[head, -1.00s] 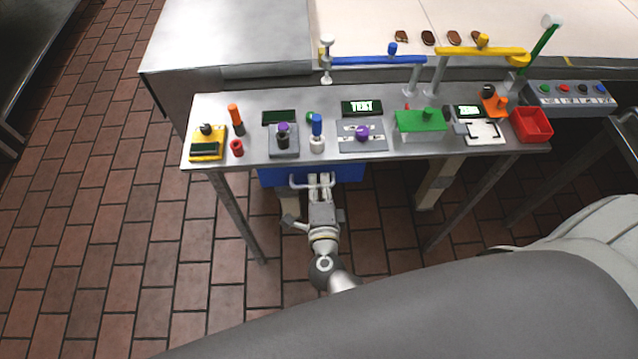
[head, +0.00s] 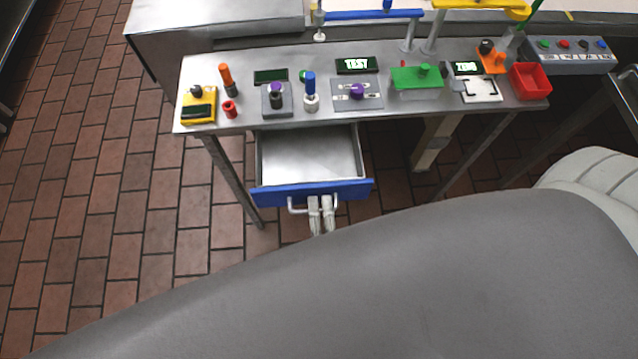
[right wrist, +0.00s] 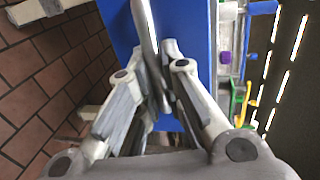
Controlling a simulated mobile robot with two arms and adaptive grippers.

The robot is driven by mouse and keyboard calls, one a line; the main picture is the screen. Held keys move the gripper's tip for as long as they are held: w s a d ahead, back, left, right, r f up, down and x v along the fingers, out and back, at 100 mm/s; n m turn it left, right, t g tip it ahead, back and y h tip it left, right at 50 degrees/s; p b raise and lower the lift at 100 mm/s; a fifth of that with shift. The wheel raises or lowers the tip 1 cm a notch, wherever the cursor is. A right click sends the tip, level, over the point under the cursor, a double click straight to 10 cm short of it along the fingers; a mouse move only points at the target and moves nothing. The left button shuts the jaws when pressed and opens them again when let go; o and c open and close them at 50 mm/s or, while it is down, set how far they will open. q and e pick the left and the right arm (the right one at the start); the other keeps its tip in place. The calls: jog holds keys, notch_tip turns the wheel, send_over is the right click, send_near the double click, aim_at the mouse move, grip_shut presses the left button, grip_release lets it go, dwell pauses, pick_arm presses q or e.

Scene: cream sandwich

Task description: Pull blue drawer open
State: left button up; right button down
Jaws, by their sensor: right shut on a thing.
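The blue drawer (head: 312,193) under the metal table is pulled out, and its grey inside looks empty. Its pale bar handle (head: 290,205) is on the blue front. My right gripper (head: 321,203) is at the handle, with its fingers shut on it. In the right wrist view the fingers (right wrist: 160,75) close around the handle bar (right wrist: 146,30) in front of the blue drawer face (right wrist: 185,30). My left gripper is not in view.
The metal table (head: 215,70) above the drawer holds a yellow device (head: 198,106), a green block (head: 417,77), a red bin (head: 529,81) and other small items. Table legs (head: 232,180) stand on both sides of the drawer. Brick floor (head: 110,190) is clear at left.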

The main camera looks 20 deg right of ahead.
jog(key=shift+s, duration=0.25)
jog(key=c, duration=1.8)
grip_release()
jog(key=shift+r, duration=0.1)
